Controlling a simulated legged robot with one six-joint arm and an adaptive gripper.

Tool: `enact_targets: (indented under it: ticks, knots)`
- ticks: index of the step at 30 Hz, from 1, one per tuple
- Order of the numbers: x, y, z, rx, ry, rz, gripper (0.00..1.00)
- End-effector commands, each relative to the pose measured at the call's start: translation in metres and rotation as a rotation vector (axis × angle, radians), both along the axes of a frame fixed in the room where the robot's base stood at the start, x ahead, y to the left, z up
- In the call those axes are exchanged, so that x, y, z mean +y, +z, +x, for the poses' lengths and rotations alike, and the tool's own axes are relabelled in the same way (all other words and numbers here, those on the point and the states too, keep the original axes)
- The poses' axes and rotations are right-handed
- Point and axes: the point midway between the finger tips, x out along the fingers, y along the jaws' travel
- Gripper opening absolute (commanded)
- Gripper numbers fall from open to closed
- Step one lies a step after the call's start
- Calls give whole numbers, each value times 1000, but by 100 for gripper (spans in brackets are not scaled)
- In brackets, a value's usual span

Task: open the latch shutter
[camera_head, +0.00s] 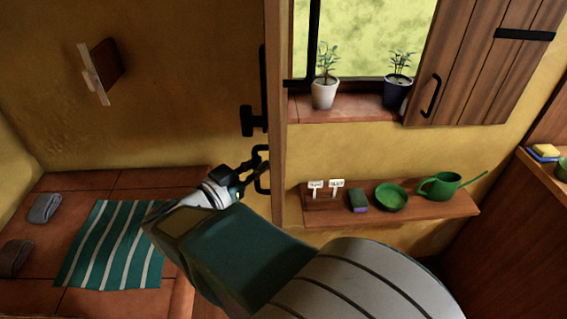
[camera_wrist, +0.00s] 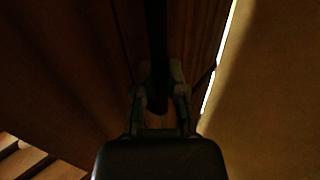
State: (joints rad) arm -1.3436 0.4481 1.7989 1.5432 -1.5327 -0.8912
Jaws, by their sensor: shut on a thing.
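A wooden latch shutter (camera_head: 276,110) stands nearly edge-on at the left side of the window, its edge toward the head camera. A black latch (camera_head: 250,121) with a vertical bar sits on its left side, and a black handle (camera_head: 261,150) is below it. My gripper (camera_head: 248,177) is shut on the handle. In the wrist view the fingers (camera_wrist: 160,90) close around a dark vertical bar (camera_wrist: 157,40) in front of dark wooden planks. A second shutter (camera_head: 480,60) with its own black handle (camera_head: 430,97) stands open at the right of the window.
Two potted plants (camera_head: 324,92) (camera_head: 397,90) stand on the sill. Below, a wall shelf (camera_head: 430,207) holds a green watering can (camera_head: 440,185), a green bowl (camera_head: 390,197), a sponge and two small signs. At left, a striped cloth (camera_head: 110,245) lies on a tiled counter (camera_head: 190,190).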

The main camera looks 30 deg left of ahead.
Motion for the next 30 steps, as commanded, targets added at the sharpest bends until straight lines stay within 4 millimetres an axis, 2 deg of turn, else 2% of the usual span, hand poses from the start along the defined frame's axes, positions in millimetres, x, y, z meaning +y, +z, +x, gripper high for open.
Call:
enact_targets:
  ticks: [3, 12, 30]
  knots:
    - [20, 0, -8, -2, -63, 1, 0]
    - [54, 1, -18, -3, -86, 2, 0]
    - [100, 1, -24, -4, -224, 3, 0]
